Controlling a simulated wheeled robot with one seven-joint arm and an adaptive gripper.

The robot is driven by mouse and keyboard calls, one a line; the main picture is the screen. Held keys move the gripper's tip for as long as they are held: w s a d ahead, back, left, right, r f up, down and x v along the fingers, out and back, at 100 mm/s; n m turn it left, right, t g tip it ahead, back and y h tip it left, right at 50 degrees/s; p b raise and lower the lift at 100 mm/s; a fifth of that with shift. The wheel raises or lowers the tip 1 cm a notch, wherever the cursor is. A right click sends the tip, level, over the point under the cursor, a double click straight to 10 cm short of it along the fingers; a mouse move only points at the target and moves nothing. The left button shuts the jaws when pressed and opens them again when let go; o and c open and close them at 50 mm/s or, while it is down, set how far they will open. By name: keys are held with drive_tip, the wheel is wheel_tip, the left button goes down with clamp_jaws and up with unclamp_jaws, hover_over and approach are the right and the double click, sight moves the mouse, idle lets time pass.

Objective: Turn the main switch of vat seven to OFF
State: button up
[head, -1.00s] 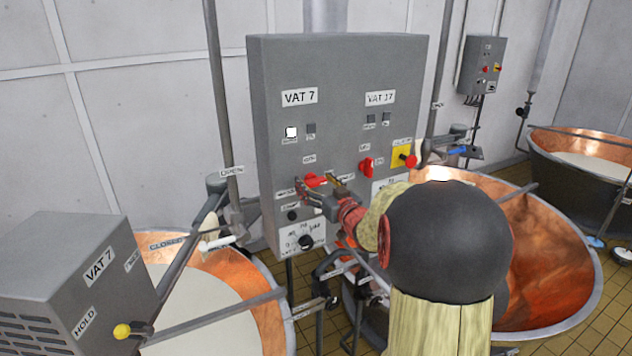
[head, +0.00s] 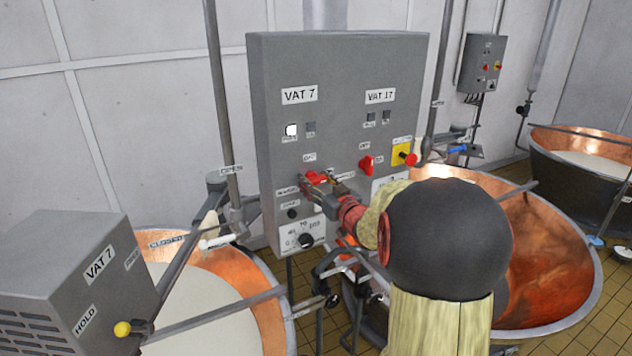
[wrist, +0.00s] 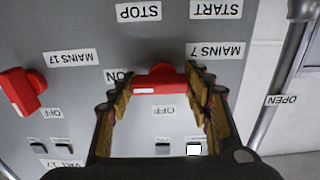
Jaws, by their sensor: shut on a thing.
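The main switch of vat seven is a red knob (head: 317,178) on the left half of the grey panel, under the VAT 7 label (head: 299,96). In the upside-down wrist view the red knob (wrist: 160,78) lies crosswise, its white mark toward the ON label (wrist: 118,77), which is partly hidden by a finger. The OFF label (wrist: 163,111) is off to the knob's side. My gripper (head: 326,183) is at the panel with its fingers on both ends of the knob, shut on it. The MAINS 7 label (wrist: 216,50) is beside it.
A similar red MAINS 17 switch (head: 366,165) and a yellow-backed red button (head: 411,160) are to the right. A black dial (head: 306,241) is below. Copper vats (head: 262,318) stand on both sides, and a grey VAT 7 box (head: 62,275) is at front left.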

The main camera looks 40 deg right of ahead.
drive_tip(key=shift+n+b, duration=0.3)
drive_tip(key=shift+b, duration=0.3)
drive_tip(key=n+b, duration=0.2)
drive_tip(key=b, duration=0.2)
drive_tip(key=shift+f+n, duration=0.15)
drive_tip(key=shift+n, duration=0.15)
drive_tip(key=n+b, duration=0.5)
drive_tip(key=b, duration=0.2)
drive_tip(key=shift+a, duration=0.1)
drive_tip(key=n+b, duration=0.5)
drive_tip(key=shift+a, duration=0.1)
drive_tip(key=n+b, duration=0.2)
drive_tip(key=n, duration=0.1)
drive_tip(key=n+b, duration=0.1)
drive_tip(key=shift+w+r+n+b, duration=0.1)
drive_tip(key=shift+r+n+b, duration=0.15)
drive_tip(key=shift+n+b, duration=0.15)
drive_tip(key=o, duration=1.1)
drive_tip(key=shift+a, duration=0.1)
drive_tip(key=shift+o, duration=0.3)
